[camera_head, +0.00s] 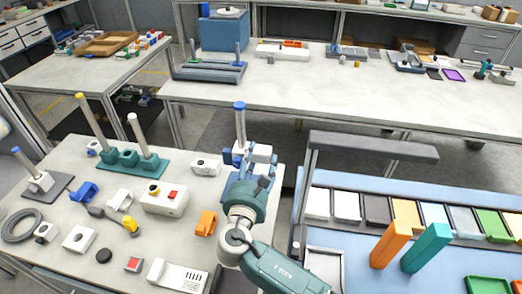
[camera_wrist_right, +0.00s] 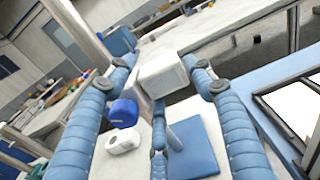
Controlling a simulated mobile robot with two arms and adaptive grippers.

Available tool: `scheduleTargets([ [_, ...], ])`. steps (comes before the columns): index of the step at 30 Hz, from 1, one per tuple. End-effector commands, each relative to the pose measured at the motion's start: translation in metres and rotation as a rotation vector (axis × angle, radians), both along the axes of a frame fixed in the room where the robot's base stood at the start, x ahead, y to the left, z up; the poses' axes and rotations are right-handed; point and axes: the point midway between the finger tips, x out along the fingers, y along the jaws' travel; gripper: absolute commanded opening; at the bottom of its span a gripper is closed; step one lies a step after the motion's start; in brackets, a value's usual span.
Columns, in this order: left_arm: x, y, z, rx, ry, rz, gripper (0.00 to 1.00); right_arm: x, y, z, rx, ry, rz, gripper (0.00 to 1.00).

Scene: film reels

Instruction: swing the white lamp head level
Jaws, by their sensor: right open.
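The white lamp head (camera_head: 262,153) is a boxy block beside a blue-capped upright post (camera_head: 240,128) near the far right of the left-hand table. In the right wrist view the lamp head (camera_wrist_right: 162,76) lies between the fingertips, above a blue base plate (camera_wrist_right: 195,148). My right gripper (camera_head: 243,172) is open, with its blue padded fingers on either side of the head. I cannot tell whether they touch it. The gripper hides part of the stand in the head view. The head's exact tilt is hard to tell. My left gripper is not in view.
A green base with two tall posts (camera_head: 147,163), a white box with a red button (camera_head: 164,200), an orange block (camera_head: 206,223) and a white keypad unit (camera_head: 178,275) share the table. A grey overhead bar (camera_head: 372,146) and a blue bench (camera_head: 352,245) stand to the right.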

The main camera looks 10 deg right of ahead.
Motion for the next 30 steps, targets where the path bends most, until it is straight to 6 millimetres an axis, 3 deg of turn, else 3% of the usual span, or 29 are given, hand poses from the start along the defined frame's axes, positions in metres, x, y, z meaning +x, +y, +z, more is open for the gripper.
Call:
scheduleTargets([
  [3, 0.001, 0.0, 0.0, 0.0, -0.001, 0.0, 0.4, -0.024, 0.011, 0.001, 0.004, 0.002, 0.003, 0.53],
  [10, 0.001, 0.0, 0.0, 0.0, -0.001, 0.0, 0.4, -0.054, 0.024, 0.003, 0.002, -0.001, 0.003, 0.53],
  [30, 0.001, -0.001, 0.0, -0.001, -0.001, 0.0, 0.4, -0.06, 0.026, 0.004, 0.002, -0.002, 0.003, 0.53],
])
